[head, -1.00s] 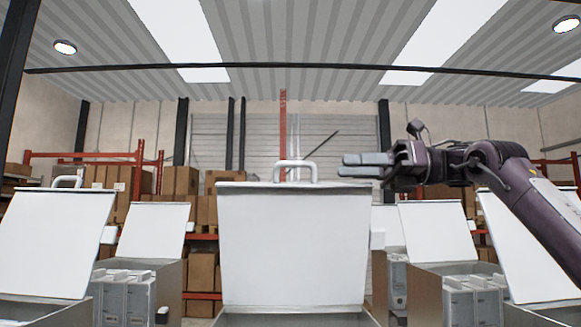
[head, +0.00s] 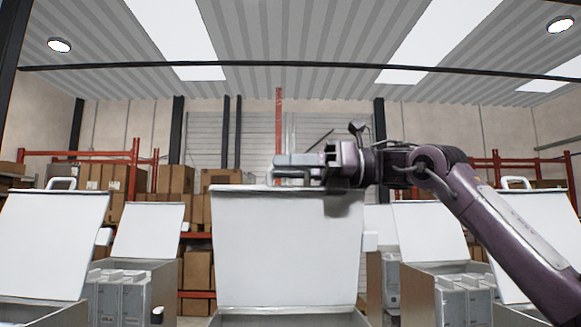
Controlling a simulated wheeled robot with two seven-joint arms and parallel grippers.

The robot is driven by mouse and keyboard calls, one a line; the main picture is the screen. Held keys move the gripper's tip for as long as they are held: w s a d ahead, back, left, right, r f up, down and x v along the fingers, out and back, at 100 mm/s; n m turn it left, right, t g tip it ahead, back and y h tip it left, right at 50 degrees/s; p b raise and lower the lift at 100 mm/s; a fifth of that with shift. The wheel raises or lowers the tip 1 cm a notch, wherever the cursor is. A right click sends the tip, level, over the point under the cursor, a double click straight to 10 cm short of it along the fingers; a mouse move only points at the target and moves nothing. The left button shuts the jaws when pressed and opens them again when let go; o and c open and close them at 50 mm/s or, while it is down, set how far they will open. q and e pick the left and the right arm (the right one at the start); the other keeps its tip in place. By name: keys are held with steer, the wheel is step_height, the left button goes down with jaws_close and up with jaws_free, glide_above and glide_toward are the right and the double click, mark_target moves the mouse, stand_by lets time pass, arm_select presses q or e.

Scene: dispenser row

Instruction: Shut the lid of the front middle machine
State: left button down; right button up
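The front middle machine's white lid (head: 286,250) stands raised, nearly upright, in the head view's centre. Its hinge edge is at the bottom, above the grey body (head: 288,320) at the frame's lower edge. The lid's handle is at the top edge, largely covered by my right gripper. My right gripper (head: 281,165) comes in from the right, its fingers pointing left across the top of the lid at the handle. The two fingers look close together; I cannot tell their gap or whether they touch the handle. My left gripper is not in view.
Neighbouring machines with raised lids stand at the left (head: 50,245) and right (head: 530,240). Smaller ones behind, at the left (head: 148,230) and right (head: 430,230), also have raised lids. Shelves with cardboard boxes (head: 175,180) are at the back.

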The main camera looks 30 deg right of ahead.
jaws_close()
